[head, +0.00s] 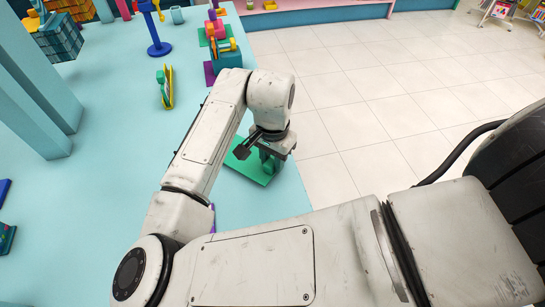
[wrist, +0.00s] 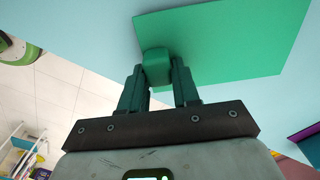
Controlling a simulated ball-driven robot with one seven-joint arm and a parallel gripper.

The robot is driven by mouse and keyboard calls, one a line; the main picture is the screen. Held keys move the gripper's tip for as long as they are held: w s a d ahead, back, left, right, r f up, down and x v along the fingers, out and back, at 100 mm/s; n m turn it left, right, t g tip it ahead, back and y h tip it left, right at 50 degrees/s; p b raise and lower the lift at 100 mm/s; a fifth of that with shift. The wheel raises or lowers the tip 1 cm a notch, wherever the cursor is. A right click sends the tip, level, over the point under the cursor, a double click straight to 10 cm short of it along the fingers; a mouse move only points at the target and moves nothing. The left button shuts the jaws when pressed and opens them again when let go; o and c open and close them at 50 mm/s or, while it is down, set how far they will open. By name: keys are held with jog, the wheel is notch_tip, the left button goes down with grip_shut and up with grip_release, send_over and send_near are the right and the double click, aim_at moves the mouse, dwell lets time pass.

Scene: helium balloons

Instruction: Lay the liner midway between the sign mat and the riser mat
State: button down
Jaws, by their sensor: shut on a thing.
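A flat green sheet (head: 244,165), which looks like the liner, is at the right edge of the pale blue table, partly behind my gripper (head: 268,158). In the wrist view, my gripper (wrist: 158,80) is shut on a small green block (wrist: 156,62) that seems to be part of the liner (wrist: 235,40). I cannot tell whether the liner touches the table. A purple mat (head: 209,74) lies farther up the table beside a teal block (head: 227,56). A purple sliver (head: 213,214) shows beside my arm nearer me. I cannot tell which is the sign mat or riser mat.
A green mat (head: 206,41) with colourful pieces lies farther back. A yellow and green piece (head: 166,87) and a blue stand (head: 158,47) are on the table. Pale blue pillars (head: 40,90) rise at left. Tiled floor (head: 370,110) lies beyond the right edge.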

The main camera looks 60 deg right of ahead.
jog(key=shift+f+b, duration=0.35)
jog(key=shift+f, duration=0.3)
dwell(0.4)
jog(key=c, duration=0.7)
grip_release()
jog(key=shift+c, duration=0.2)
jog(key=shift+r, duration=0.1)
notch_tip(320, 180, up, 11)
jog(key=shift+f, duration=0.15)
